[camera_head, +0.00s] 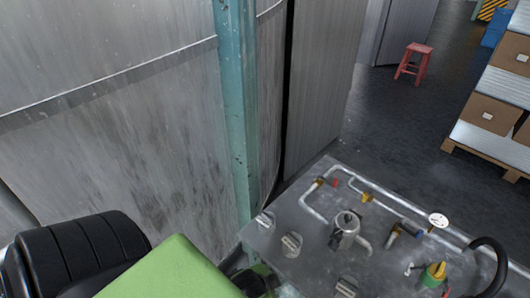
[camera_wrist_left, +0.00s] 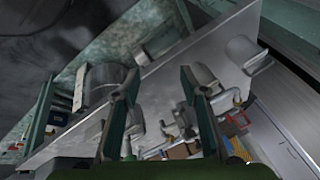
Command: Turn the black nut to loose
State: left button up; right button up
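A metal bench (camera_head: 305,262) at the lower right of the head view carries pipes and fittings. I cannot pick out the black nut with certainty. A small dark fitting (camera_head: 408,230) sits on the pipe run near a white round gauge (camera_head: 438,220). In the left wrist view, my left gripper (camera_wrist_left: 161,72) has its two dark green fingers spread apart with nothing held between them. The bench and its fittings lie beyond the fingers. In the head view my left arm fills the lower left. My right gripper is not in view.
A teal post (camera_head: 236,110) and grey wall panels rise behind the left side. A red stool (camera_head: 414,62) stands far off.

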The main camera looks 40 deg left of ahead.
pick_arm(q)
jog(key=s+d+f+n+g, duration=0.1)
jog(key=s+f, duration=0.1)
jog(key=f, duration=0.3)
jog(key=s+d+f+n+g+h, duration=0.1)
jog(key=s+f+n, duration=0.1)
jog(key=f, duration=0.3)
jog(key=shift+s+d, duration=0.2)
jog(key=shift+s, duration=0.2)
